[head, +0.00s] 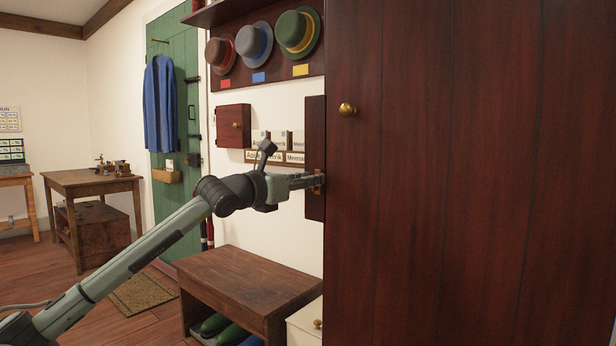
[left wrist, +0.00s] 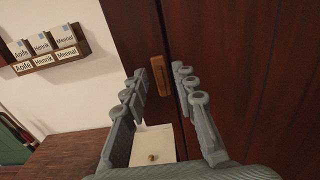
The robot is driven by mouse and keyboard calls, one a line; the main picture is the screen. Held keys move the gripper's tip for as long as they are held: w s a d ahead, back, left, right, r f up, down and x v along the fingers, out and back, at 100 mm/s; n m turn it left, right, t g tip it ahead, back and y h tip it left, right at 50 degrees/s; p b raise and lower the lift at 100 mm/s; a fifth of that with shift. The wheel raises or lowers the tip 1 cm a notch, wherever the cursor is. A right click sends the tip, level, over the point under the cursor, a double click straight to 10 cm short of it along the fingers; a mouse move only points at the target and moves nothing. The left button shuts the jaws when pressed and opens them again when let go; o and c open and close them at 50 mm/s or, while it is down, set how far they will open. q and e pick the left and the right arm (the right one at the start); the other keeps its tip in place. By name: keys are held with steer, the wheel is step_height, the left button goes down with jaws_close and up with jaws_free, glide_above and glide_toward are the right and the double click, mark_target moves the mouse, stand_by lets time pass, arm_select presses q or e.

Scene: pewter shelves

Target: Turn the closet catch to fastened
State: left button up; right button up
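The closet catch (left wrist: 160,76) is a small orange-brown bar in the left wrist view. It stands nearly upright, slightly tilted, on the dark wood just left of the seam beside the closet door (left wrist: 215,60). The large closet door (head: 460,180) with a brass knob (head: 347,110) fills the right of the head view. My left gripper (head: 314,181) is at the closet's left edge. In the left wrist view its fingers (left wrist: 158,84) are spread, with the catch showing between their tips; I cannot tell whether they touch it. My right gripper is not in view.
A low wooden bench (head: 250,285) with shoes beneath stands under my left arm, beside a pale cabinet (head: 305,325). A small wall cupboard (head: 233,126) and a name-labelled rack (left wrist: 45,50) hang nearby. Hats (head: 252,45) hang above.

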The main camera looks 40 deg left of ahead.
arm_select(q)
steer(key=shift+w, duration=0.15)
steer(key=shift+c, duration=0.4)
jaws_close()
